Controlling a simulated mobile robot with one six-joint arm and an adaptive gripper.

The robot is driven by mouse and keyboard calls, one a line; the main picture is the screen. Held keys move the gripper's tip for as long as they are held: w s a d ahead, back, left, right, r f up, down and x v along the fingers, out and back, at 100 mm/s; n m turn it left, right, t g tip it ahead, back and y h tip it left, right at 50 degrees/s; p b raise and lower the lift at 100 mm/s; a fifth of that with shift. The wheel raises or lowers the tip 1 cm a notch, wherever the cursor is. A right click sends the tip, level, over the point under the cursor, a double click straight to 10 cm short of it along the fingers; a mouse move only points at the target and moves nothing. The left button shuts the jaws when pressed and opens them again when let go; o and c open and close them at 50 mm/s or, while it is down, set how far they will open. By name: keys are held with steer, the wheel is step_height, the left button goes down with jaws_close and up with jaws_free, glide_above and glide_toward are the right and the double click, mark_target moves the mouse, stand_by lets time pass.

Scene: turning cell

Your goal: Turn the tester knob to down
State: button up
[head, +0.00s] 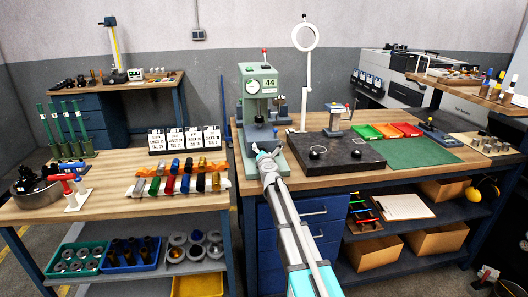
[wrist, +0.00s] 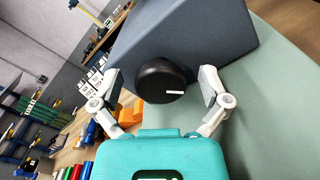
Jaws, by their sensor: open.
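The tester (head: 258,95) is a pale green machine with a round dial and a "44" plate, standing on the wooden workbench. In the wrist view the black round knob (wrist: 158,76) sits on a dark blue-grey housing (wrist: 205,35). Its white mark points to the right in that tilted picture. My gripper (wrist: 160,86) is open, with one finger on each side of the knob and visible gaps to it. In the head view my gripper (head: 264,152) is at the tester's lower front, and the knob cannot be made out there.
A dark stone plate (head: 335,155) with black knobs lies right of the tester, with a ring lamp (head: 305,75) behind it. A green mat (head: 420,153) is farther right. A left bench (head: 115,204) holds several coloured parts.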

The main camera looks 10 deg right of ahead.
steer(key=shift+s, duration=0.15)
steer(key=s, duration=1.1)
steer(key=shift+s, duration=0.35)
steer(key=n, duration=0.1)
steer(key=r+n+p, duration=0.1)
steer(key=n, duration=0.1)
steer(key=shift+d+n+y, duration=0.1)
steer(key=shift+n+y, duration=0.2)
steer(key=n, duration=0.2)
steer(key=r+n+y+p, duration=0.1)
steer(key=n, duration=0.2)
steer(key=shift+w+d, duration=0.1)
steer(key=d+n+g+y+p, duration=0.1)
steer(key=n+p, duration=0.1)
steer(key=n, duration=0.7)
steer(key=d+n+g+y+p, duration=0.1)
steer(key=n+p, duration=0.1)
steer(key=n, duration=0.8)
steer(key=s+d+r+n+g+p, duration=0.1)
steer(key=n+p, duration=0.1)
steer(key=n, duration=0.7)
steer(key=shift+r+n+g+y, duration=0.1)
steer(key=shift+n+g+y, duration=0.3)
